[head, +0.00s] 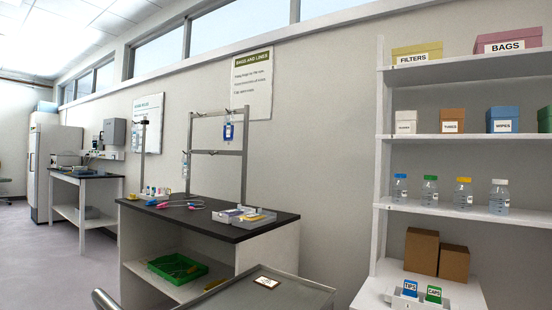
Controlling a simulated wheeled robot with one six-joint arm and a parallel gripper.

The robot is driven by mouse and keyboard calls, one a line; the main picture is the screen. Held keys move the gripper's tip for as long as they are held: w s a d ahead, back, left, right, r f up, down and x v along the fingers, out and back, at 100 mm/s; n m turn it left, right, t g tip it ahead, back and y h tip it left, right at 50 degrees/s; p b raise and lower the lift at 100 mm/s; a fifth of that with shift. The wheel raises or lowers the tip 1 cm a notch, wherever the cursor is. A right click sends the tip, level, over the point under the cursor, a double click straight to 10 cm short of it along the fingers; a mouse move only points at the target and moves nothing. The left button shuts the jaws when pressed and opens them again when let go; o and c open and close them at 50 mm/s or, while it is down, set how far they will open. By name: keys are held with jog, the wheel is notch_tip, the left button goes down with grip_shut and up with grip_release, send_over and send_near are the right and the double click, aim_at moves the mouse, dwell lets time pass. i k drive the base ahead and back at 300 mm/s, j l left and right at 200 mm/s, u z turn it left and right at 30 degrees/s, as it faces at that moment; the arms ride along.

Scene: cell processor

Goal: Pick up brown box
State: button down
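Two plain brown boxes stand side by side on the lowest visible level of the white shelf unit at the right. The left brown box (421,250) is taller, and the right brown box (454,263) is shorter. A smaller tan-brown box with a white label (452,121) stands on a higher shelf, between a white box and a blue box. My gripper is not in view.
The white shelf unit (380,180) also holds labelled boxes, capped bottles and, before the brown boxes, blue and green packs (433,294). A grey cart top (300,296) is close at bottom centre. A dark-topped bench (240,229) stands behind it. Open floor (60,270) lies left.

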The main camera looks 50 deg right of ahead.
aim_at(451, 121)
jog(key=z, duration=2.6)
